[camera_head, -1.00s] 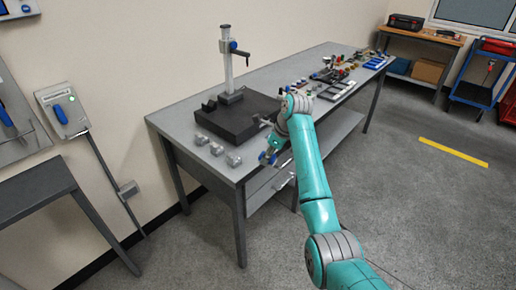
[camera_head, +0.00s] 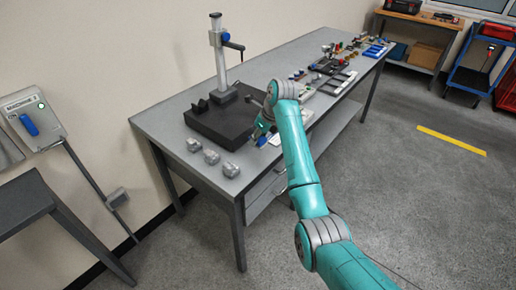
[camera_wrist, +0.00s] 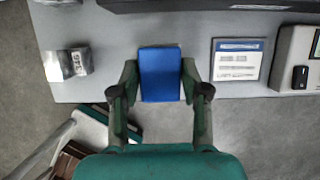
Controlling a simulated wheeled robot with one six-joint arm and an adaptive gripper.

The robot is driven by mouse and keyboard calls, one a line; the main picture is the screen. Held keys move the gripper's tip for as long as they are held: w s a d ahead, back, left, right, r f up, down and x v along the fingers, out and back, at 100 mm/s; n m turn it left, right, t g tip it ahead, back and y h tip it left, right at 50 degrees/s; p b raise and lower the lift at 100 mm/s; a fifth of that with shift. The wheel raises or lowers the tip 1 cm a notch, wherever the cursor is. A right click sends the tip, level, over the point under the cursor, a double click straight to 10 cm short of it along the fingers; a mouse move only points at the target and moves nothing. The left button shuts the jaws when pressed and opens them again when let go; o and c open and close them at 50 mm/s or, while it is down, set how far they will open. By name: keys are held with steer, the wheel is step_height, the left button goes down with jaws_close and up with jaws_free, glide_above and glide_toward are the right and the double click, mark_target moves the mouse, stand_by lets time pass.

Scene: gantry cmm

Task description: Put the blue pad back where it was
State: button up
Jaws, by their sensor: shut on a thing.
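The blue pad (camera_wrist: 160,75) shows in the wrist view as a flat blue block between the two fingers of my gripper (camera_wrist: 160,85). My gripper is shut on its left and right sides. In the wrist view the pad is over the front edge strip of the grey bench; I cannot tell whether it touches the top. In the head view my gripper (camera_head: 262,134) is at the front edge of the bench (camera_head: 240,187), just right of the black plate. A small piece of blue shows there, mostly hidden by my arm.
The black plate (camera_head: 215,125) carries a height stand (camera_head: 219,60). Several grey blocks (camera_head: 211,157) sit in front of it; one shows in the wrist view (camera_wrist: 68,62). A white label card (camera_wrist: 237,60) and a grey device (camera_wrist: 298,60) lie right of the pad.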

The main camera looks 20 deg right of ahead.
mark_target(259, 155)
steer(key=shift+f, duration=2.7)
steer(key=shift+f, duration=0.15)
steer(key=o, duration=1.2)
steer(key=shift+o, duration=0.2)
steer(key=v, duration=1.2)
steer(key=shift+r, duration=0.2)
